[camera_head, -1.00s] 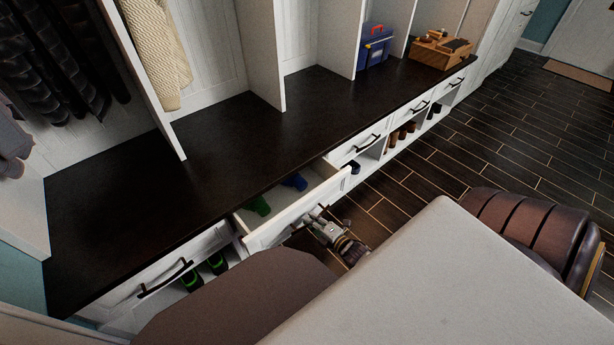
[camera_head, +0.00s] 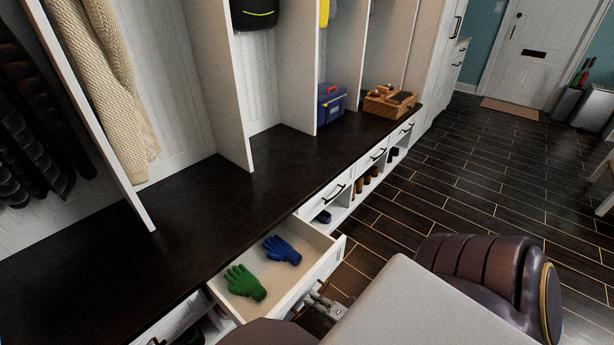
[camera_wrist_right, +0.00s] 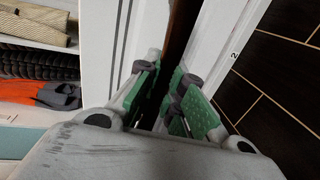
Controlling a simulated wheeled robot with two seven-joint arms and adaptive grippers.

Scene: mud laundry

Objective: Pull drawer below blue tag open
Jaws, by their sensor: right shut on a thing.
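A white drawer (camera_head: 318,275) under the dark bench top stands pulled well out. A green glove (camera_head: 245,283) and a blue glove (camera_head: 282,250) lie inside it. My right gripper (camera_head: 320,303) is at the outside of the drawer front, low in the head view and partly hidden by my own body. In the right wrist view its green-padded fingers (camera_wrist_right: 172,98) are closed around the dark drawer handle (camera_wrist_right: 181,30). I cannot make out a blue tag. My left gripper is not in view.
The dark bench top (camera_head: 190,225) runs along white cubbies. A blue toolbox (camera_head: 331,103) and a wooden box (camera_head: 389,102) stand on it. More closed drawers, with shoes below, continue to the back right. The dark plank floor (camera_head: 450,190) at the right is clear.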

